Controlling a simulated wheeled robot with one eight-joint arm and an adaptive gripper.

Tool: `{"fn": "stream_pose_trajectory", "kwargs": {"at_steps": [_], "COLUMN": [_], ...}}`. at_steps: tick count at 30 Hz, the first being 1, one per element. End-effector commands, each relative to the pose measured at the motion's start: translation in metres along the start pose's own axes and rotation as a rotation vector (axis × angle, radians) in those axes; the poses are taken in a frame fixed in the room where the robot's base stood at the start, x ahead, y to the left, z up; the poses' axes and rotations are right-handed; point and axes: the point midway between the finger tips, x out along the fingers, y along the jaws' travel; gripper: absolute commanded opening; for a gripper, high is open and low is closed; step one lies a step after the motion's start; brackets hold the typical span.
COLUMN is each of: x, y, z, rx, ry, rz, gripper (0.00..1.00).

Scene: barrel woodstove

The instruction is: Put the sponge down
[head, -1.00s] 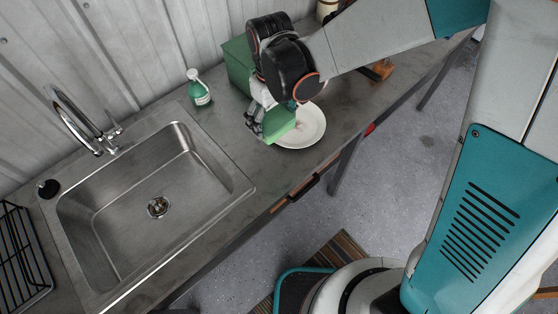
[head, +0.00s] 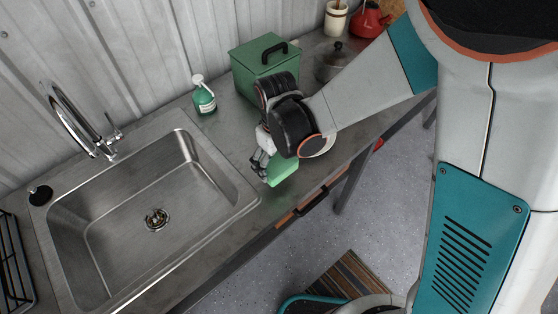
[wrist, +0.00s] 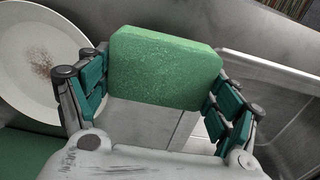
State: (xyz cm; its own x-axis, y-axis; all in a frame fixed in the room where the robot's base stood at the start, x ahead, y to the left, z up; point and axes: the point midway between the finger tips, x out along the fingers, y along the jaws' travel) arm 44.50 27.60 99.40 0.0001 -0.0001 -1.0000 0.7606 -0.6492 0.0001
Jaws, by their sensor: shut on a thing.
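The green sponge (wrist: 165,68) fills the space between the two fingers of my gripper (wrist: 160,95) in the wrist view. My gripper is shut on it. In the head view the sponge (head: 281,169) shows below my gripper (head: 265,165), over the counter between the sink and the plate. I cannot tell whether the sponge touches the counter. The white plate (wrist: 38,70) has a brown stain and lies left of the sponge in the wrist view. In the head view my wrist hides most of the plate (head: 325,146).
The steel sink (head: 150,200) is left of my gripper. A green soap bottle (head: 203,97), a green box with a handle (head: 262,65) and a pot (head: 333,62) stand behind it. Bare counter (head: 232,150) lies between sink and gripper. The counter's front edge is close.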

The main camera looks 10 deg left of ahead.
Motion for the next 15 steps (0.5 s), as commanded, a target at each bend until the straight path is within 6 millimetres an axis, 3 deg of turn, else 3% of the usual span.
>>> {"fn": "stream_pose_trajectory", "kwargs": {"at_steps": [1,8,15], "x": [0.009,0.019,0.052], "y": [0.0,0.0,0.0], "z": [0.0,0.0,0.0], "rx": [0.0,0.0,0.0], "ry": [0.0,0.0,0.0], "rz": [0.0,0.0,0.0], "gripper": [0.63,0.63,0.63]}}
